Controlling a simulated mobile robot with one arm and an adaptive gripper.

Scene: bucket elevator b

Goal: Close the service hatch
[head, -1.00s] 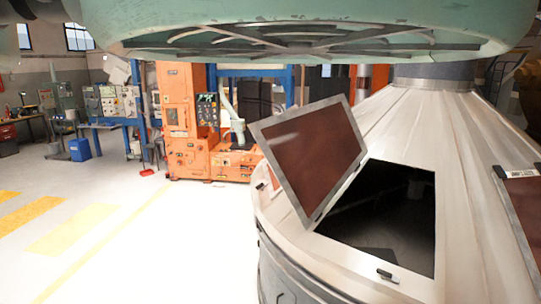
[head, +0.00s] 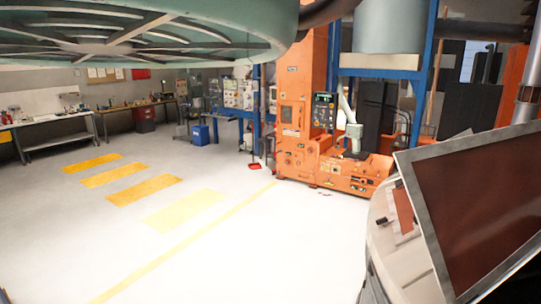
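The service hatch door (head: 485,205) is a reddish-brown panel in a grey metal frame. It stands tilted open at the right edge of the head view, and the frame cuts off its right side. The pale round housing (head: 402,270) that bears it shows below and to its left. The hatch opening is barely in view; at most a dark sliver shows at the bottom right corner. My gripper is not in view.
An orange machine (head: 325,160) stands on the floor behind the housing. A large green ribbed ring (head: 270,20) hangs overhead at upper left. Workbenches (head: 60,125) line the back left wall.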

